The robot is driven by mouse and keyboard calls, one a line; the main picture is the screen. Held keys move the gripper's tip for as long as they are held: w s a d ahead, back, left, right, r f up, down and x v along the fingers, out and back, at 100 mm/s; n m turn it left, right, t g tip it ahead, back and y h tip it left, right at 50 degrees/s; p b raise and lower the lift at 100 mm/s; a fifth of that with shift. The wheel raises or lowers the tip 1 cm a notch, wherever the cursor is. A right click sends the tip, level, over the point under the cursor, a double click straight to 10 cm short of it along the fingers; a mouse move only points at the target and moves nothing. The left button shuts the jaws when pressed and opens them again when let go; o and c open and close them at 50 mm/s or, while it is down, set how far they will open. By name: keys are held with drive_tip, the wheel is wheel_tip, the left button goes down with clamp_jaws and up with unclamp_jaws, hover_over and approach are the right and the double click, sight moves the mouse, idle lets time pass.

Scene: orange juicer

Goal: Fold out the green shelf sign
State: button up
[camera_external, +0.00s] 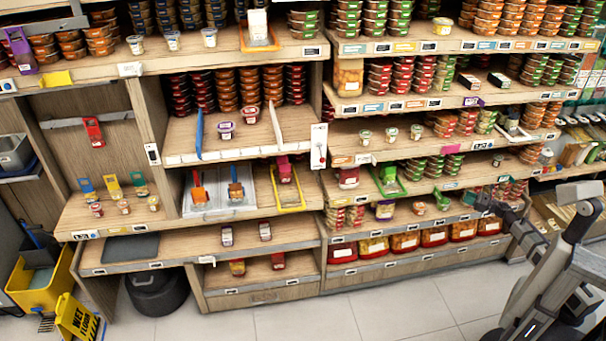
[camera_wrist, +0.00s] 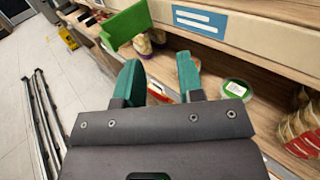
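The green shelf sign (camera_wrist: 126,25) is a flat green plate at the shelf's front edge, in the upper left of the wrist view.
A round green-lidded tub (camera_wrist: 235,90) sits on the shelf right of my fingers. A shelf edge with a blue label (camera_wrist: 200,21) runs above. Open floor (camera_external: 400,318) lies before the shelves; a wet floor sign (camera_external: 76,318) stands far left.

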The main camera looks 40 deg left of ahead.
drive_tip(key=shift+w+d, duration=0.35)
drive_tip(key=shift+d, duration=0.15)
drive_tip(key=w+d, duration=0.1)
drive_tip(key=d, duration=0.9)
drive_tip(key=shift+w+d, duration=0.15)
drive_tip(key=shift+d, duration=0.1)
